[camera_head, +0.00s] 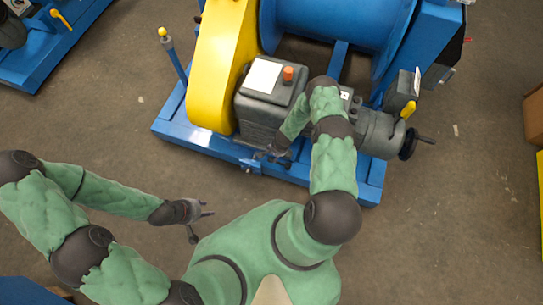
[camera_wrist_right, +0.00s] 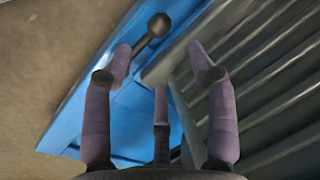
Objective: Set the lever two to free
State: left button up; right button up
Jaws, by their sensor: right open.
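No label is legible, so I cannot tell which lever is lever two. A dark ball-knobbed lever (camera_wrist_right: 157,27) shows in the right wrist view, just beyond the fingers and over the blue base. My right gripper (camera_head: 272,156) is at the front of the grey motor housing; in the wrist view its purple fingers (camera_wrist_right: 160,80) are spread, with nothing held. The knob is apart from or barely by the left finger's tip; contact is unclear. A yellow-knobbed lever (camera_head: 164,34) stands upright at the machine's left. A yellow handle (camera_head: 408,109) is at its right. My left gripper (camera_head: 203,218) hangs empty over the floor, fingers apart.
The blue machine base (camera_head: 222,147) carries a yellow guard (camera_head: 222,60), a blue drum (camera_head: 335,18) and the grey ribbed housing (camera_head: 262,112). Another blue machine (camera_head: 50,50) stands at top left. A brown box (camera_head: 535,112) is at the right edge. Floor in front is clear.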

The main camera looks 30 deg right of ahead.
aim_at(272, 159)
jog(key=f+b, duration=0.2)
jog(key=f, duration=0.1)
jog(key=w+f+b, duration=0.1)
jog(key=f, duration=0.2)
jog(key=a+f+b, duration=0.1)
jog(key=f+b, duration=0.1)
jog(key=f, duration=0.2)
jog(key=shift+w+b, duration=0.3)
jog(key=shift+w, duration=0.05)
grip_shut()
